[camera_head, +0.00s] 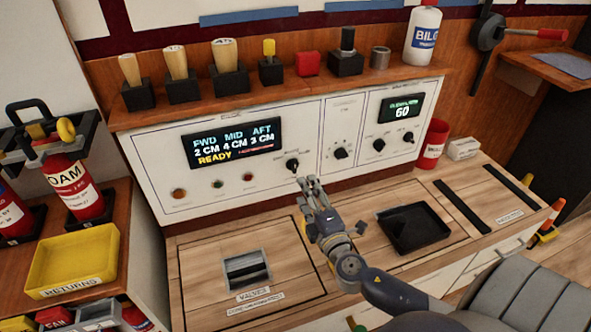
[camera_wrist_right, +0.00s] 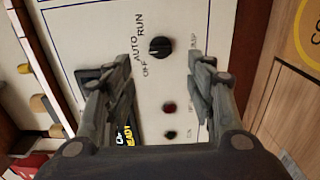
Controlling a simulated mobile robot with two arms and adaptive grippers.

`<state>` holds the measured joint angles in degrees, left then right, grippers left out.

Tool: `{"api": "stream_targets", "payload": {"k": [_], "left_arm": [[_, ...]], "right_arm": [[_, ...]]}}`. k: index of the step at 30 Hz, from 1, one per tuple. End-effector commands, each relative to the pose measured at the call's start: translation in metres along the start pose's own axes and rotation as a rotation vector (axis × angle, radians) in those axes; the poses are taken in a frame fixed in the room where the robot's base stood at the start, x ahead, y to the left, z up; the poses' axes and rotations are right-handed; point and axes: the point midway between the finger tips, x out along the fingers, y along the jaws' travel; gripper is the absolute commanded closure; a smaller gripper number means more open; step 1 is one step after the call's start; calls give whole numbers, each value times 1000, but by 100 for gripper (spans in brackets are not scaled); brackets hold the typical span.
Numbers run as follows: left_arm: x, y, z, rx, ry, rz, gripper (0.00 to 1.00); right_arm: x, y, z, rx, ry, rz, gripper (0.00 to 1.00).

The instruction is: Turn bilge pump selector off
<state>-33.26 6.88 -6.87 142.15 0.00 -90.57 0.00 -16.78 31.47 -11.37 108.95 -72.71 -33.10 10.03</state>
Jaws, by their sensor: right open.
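The selector knob (camera_head: 292,165) is a black rotary knob on the white panel, right of the display reading "READY". In the right wrist view the black knob (camera_wrist_right: 160,47) has the labels OFF, AUTO and RUN beside it; I cannot tell for sure which its pointer faces. My right gripper (camera_head: 309,183) is open and empty, just below and in front of the knob. In the right wrist view the fingers of my right gripper (camera_wrist_right: 162,72) stand to either side of the knob, apart from it. My left gripper is not in view.
The panel also carries a display (camera_head: 235,142), small indicator lights and more black knobs (camera_head: 341,153) to the right. A wooden shelf (camera_head: 200,90) with several handled tools overhangs it. Below are a black tray (camera_head: 440,230) and a grey recessed handle (camera_head: 246,270) on the wooden counter.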

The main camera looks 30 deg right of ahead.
Motion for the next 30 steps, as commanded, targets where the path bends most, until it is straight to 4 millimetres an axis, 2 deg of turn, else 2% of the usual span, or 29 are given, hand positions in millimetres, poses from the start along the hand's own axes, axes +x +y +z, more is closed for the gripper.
{"api": "stream_targets", "payload": {"k": [9, 15, 20, 28, 29, 30], "left_arm": [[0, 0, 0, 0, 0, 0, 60], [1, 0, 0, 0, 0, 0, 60], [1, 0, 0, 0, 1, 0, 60], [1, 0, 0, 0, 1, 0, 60], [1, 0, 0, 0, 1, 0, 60], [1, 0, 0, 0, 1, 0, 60]], "right_arm": [[57, 1, 0, 0, -1, 3, 50], [79, 0, 0, 1, -2, 0, 50], [87, 0, 1, 1, -1, 0, 50], [88, 0, 0, 1, -1, 0, 50], [88, 0, 0, 1, -1, 0, 54], [88, 0, 0, 1, -1, 0, 63]]}}
